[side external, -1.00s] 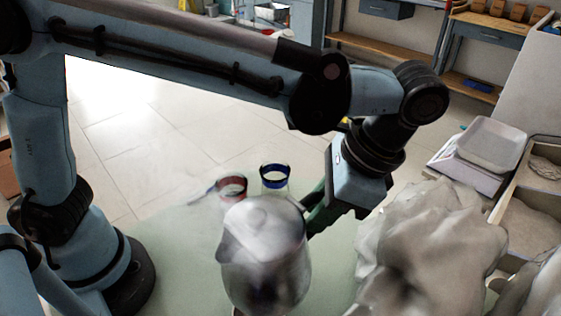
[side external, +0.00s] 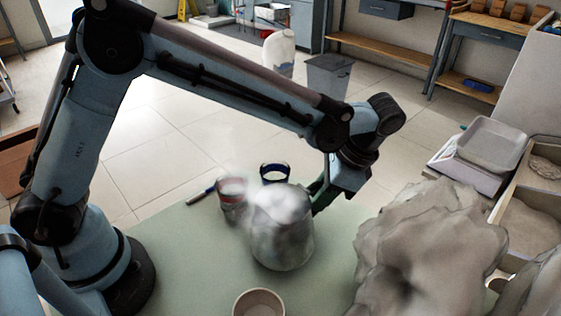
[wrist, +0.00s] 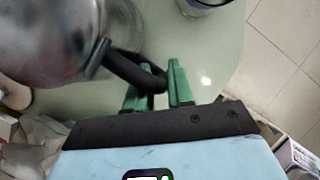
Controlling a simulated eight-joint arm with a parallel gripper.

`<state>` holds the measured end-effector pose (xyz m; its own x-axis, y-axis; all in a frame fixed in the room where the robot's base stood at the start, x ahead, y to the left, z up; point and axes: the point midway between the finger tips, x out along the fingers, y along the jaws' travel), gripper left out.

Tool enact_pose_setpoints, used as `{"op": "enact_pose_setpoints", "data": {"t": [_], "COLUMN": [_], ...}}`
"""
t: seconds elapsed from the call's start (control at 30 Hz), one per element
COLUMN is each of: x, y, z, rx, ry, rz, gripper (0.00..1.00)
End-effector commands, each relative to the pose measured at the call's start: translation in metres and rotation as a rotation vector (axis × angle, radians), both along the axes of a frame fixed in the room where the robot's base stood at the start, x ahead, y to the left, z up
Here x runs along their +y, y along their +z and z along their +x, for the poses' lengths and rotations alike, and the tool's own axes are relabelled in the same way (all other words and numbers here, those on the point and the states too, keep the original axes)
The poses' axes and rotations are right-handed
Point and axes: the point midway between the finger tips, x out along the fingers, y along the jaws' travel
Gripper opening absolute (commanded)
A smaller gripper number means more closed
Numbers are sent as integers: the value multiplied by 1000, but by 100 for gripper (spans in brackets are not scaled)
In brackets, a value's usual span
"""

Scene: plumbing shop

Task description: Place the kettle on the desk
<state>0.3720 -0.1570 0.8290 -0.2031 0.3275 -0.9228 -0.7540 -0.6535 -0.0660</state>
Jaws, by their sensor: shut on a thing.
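The kettle (side external: 283,240) is a silvery metal pot, upright and blurred by whitish haze at its top in the side view. In the wrist view its shiny body (wrist: 50,45) is at the upper left, with a black handle (wrist: 128,70). My gripper (side external: 318,198) is at the kettle's right; in the wrist view its green fingers (wrist: 157,85) are shut on the handle. The desk (side external: 190,268) is a pale green surface under the kettle. I cannot tell whether the kettle's base touches it.
A red-banded cup (side external: 231,200) and a blue-banded cup (side external: 274,174) stand close behind the kettle, with a pen-like stick (side external: 201,196) beside them. A small bowl (side external: 258,303) is at the front. A large grey rocky lump (side external: 430,245) fills the right. The desk's left part is clear.

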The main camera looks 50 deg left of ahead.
Motion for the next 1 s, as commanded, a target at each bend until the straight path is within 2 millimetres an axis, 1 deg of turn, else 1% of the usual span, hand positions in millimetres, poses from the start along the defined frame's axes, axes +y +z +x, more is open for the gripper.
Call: {"op": "enact_pose_setpoints", "data": {"t": [0.03, 0.1, 0.2, 0.6, 0.63, 0.77, 0.8, 1.0], "x": [0, 0, 0, 0, -1, -1, -1, 0], "y": [-8, -16, -23, -26, -26, -26, -26, -26], "z": [0, 0, -1, -1, 0, 0, 0, 0], "rx": [1, 1, 2, 1, 0, 0, 0, 0], "ry": [-1, 0, 0, 0, 0, 0, 0, 0], "rz": [1, 0, 0, 0, 0, 0, 0, 0], "gripper": [0, 0, 0, 0, 25, 45, 48, 48]}}
